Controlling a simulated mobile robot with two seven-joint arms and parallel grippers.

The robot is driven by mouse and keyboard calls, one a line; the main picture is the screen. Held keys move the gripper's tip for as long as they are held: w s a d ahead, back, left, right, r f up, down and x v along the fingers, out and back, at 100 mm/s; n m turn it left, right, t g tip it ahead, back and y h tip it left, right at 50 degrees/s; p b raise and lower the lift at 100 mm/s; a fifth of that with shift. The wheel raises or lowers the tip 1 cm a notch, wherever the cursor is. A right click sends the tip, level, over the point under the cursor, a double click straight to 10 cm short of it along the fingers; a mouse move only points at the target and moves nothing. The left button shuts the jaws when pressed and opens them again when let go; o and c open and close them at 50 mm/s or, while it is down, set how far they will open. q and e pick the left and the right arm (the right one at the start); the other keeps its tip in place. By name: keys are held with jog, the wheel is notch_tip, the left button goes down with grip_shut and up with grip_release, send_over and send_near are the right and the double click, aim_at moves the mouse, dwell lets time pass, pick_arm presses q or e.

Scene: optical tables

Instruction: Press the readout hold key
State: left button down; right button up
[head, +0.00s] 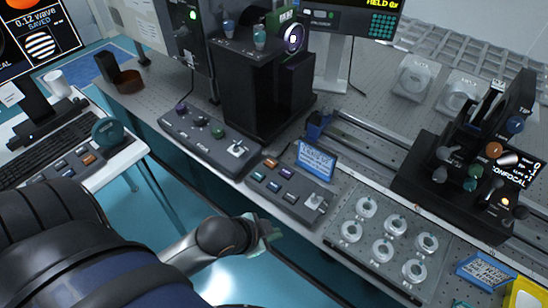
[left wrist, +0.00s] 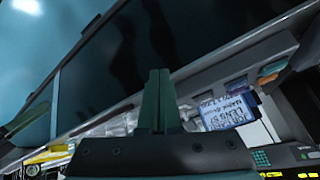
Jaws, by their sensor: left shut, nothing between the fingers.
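A grey key box (head: 289,190) with several coloured keys and a small lever lies at the table's front edge. Its key labels are too small to read, so I cannot tell which key is the readout hold key. A screen (head: 361,20) at the back shows yellow text like "HELD 0x". My left gripper (head: 272,236) is shut and empty, in front of the table edge and apart from the box. In the left wrist view its green fingers (left wrist: 160,98) are together, with coloured keys (left wrist: 254,83) to their right. My right gripper is not in view.
A blue card (head: 316,160) stands behind the key box. A second control box (head: 209,132) with knobs is to its left. A tray of round optics (head: 383,238) is to its right. A black instrument (head: 262,85) stands behind. Open floor lies before the table.

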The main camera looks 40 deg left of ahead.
pick_arm(q)
jog(key=w+a+r+m+t+h, duration=0.2)
jog(key=w+r+m, duration=0.55)
jog(key=m, duration=0.65)
notch_tip(320, 180, up, 7)
jog(key=m, duration=1)
send_over(270, 188)
jog(key=shift+d, duration=0.1)
jog(key=shift+f+y, duration=0.2)
jog(key=shift+y, duration=0.1)
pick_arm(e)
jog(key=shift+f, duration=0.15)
pick_arm(q)
notch_tip(270, 188, down, 6)
jog(key=b, duration=0.7)
jog(key=shift+f+b, duration=0.75)
jog(key=shift+f, duration=0.55)
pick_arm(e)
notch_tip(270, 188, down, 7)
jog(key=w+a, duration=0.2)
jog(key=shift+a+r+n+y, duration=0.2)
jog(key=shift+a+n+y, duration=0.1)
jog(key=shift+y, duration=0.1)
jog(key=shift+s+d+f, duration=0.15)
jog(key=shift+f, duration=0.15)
